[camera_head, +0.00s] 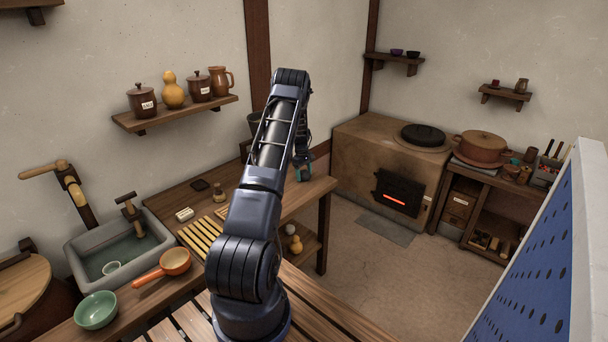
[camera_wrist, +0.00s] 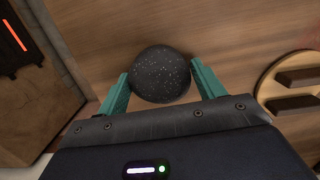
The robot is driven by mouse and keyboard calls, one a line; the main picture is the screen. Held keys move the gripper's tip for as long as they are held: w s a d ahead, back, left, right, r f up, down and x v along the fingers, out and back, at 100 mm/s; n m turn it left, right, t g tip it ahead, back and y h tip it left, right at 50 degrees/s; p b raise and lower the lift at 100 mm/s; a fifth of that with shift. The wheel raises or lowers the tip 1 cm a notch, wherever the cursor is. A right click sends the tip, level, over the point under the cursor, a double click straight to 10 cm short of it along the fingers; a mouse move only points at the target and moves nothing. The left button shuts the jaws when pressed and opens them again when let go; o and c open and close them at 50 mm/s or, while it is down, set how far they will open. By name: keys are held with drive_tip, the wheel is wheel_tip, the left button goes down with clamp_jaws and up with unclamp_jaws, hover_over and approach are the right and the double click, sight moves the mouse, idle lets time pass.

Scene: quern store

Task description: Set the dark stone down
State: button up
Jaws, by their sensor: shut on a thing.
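The dark stone (camera_wrist: 160,74) is a rounded, near-black lump with pale specks, seen in the wrist view. My gripper (camera_wrist: 160,82) has its two teal fingers on either side of the stone and is shut on it. A brown wooden surface lies behind the stone in that view; I cannot tell whether the stone touches it. In the head view my gripper (camera_head: 303,172) is over the far right end of the wooden bench (camera_head: 318,188). The stone cannot be made out there.
A round wooden piece with two dark bars (camera_wrist: 297,88) is right of the stone. The stove (camera_head: 385,170), with a glowing slot, stands beyond the bench end. A slatted rack (camera_head: 203,238), sink (camera_head: 118,250), orange pan (camera_head: 175,262) and green bowl (camera_head: 96,310) are at left.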

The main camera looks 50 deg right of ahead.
drive_tip(key=o, duration=1.2)
drive_tip(key=shift+o, duration=0.2)
